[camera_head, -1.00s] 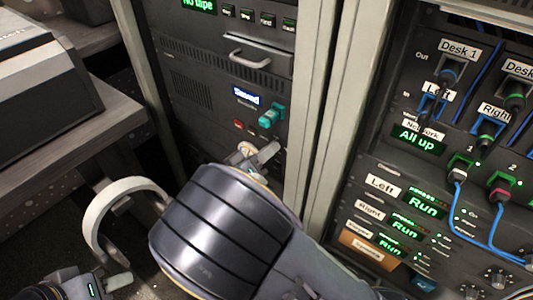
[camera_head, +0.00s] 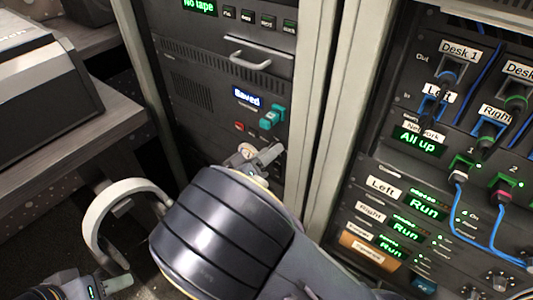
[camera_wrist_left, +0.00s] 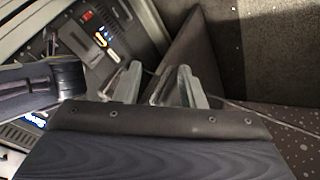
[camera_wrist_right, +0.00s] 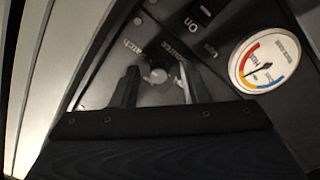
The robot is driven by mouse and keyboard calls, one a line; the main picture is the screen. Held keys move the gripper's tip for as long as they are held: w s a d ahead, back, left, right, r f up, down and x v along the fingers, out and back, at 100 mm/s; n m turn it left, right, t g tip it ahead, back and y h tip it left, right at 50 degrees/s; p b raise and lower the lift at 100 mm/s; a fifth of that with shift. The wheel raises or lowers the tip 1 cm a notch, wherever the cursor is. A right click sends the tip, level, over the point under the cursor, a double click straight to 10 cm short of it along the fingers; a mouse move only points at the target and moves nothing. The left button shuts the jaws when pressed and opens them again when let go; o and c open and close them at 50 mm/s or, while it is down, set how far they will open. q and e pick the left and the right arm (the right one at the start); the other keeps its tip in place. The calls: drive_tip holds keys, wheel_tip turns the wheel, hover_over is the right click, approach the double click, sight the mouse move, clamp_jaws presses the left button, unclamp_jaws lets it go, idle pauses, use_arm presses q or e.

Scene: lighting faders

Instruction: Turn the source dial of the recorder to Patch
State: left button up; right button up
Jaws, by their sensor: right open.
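The recorder's source dial (camera_wrist_right: 158,76) shows in the right wrist view as a small round knob on a dark panel. White lettering ending in "atch" and "Source" stands just above it. My right gripper (camera_wrist_right: 159,68) is open, with one finger on each side of the knob; I cannot tell if they touch it. In the head view, my right arm hides the dial, and the tip of this gripper (camera_head: 265,156) shows at the lower panel. My left gripper (camera_wrist_left: 158,70) is open and empty, away from the panel; it also shows at the head view's lower left (camera_head: 112,285).
A round gauge (camera_wrist_right: 257,65) sits right of the dial, with a switch marked "On" (camera_wrist_right: 202,12) above. In the head view, a "Saved" display (camera_head: 246,97) and teal knob (camera_head: 271,117) sit above my right gripper. A cabled rack (camera_head: 430,150) stands right, a desk (camera_head: 80,140) left.

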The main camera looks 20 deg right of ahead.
drive_tip(key=p+v, duration=0.2)
drive_tip(key=v, duration=0.5)
drive_tip(key=shift+s+a+p, duration=0.2)
drive_tip(key=shift+a+p, duration=0.1)
drive_tip(key=shift+a, duration=0.05)
